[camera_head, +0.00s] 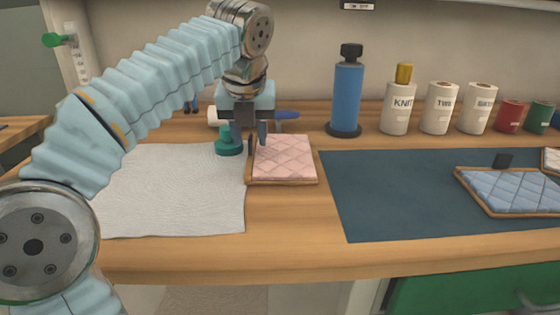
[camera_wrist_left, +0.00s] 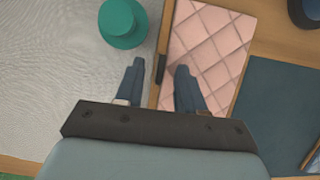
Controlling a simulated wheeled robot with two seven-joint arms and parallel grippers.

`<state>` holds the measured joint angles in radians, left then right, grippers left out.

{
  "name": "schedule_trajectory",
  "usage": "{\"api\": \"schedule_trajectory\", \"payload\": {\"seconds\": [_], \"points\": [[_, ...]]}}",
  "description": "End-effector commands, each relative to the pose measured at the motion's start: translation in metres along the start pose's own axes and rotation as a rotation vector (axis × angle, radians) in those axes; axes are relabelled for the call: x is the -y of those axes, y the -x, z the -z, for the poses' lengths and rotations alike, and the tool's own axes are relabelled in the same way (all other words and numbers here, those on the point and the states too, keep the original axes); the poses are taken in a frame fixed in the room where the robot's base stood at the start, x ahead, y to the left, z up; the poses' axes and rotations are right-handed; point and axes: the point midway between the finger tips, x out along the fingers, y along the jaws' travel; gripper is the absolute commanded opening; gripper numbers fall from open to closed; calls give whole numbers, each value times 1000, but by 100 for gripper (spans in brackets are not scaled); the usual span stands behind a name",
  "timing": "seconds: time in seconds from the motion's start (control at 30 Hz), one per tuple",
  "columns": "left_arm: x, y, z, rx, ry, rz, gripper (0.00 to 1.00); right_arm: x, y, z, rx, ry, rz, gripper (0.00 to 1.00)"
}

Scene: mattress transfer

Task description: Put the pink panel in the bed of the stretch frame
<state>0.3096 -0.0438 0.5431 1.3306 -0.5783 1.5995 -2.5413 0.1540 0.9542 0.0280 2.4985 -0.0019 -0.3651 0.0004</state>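The pink quilted panel (camera_head: 284,158) has a brown edge and lies flat on the wooden table, between the pale cloth and the dark blue mat. It also shows in the left wrist view (camera_wrist_left: 212,45), with a dark tab (camera_wrist_left: 160,69) on its left edge. My left gripper (camera_head: 250,142) points down over that edge, open, with one finger on each side of the tab in the wrist view (camera_wrist_left: 160,67). I cannot tell whether the fingers touch it. My right gripper is not in view. I cannot clearly identify the stretch frame.
A blue quilted panel (camera_head: 510,190) with brown edge and black tab (camera_head: 503,160) lies on the dark mat (camera_head: 390,200). A green knob (camera_head: 229,143) stands close left of my gripper. A blue cylinder (camera_head: 347,95) and several spools line the back.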

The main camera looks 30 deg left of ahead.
Motion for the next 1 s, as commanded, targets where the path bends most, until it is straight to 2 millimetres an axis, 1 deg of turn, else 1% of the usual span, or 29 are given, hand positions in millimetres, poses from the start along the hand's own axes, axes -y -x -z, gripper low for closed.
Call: {"api": "schedule_trajectory", "payload": {"seconds": [0.03, 0.1, 0.33, 0.37, 0.5, 0.6, 1.0], "points": [[-1, -8, 1, -1, 1, -2, 38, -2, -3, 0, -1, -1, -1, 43], [-1, -13, 1, 0, 1, -1, 38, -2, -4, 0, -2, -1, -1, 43], [0, -13, 0, 1, 0, 1, 38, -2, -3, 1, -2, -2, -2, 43], [0, -13, 0, 1, 0, 1, 35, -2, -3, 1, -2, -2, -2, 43], [0, -13, 0, 1, 0, 1, 14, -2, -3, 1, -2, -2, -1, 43], [0, -13, 0, 0, 0, 1, 0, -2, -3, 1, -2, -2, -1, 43], [0, -13, 0, 1, 1, 1, 0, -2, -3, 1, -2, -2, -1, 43]]}}
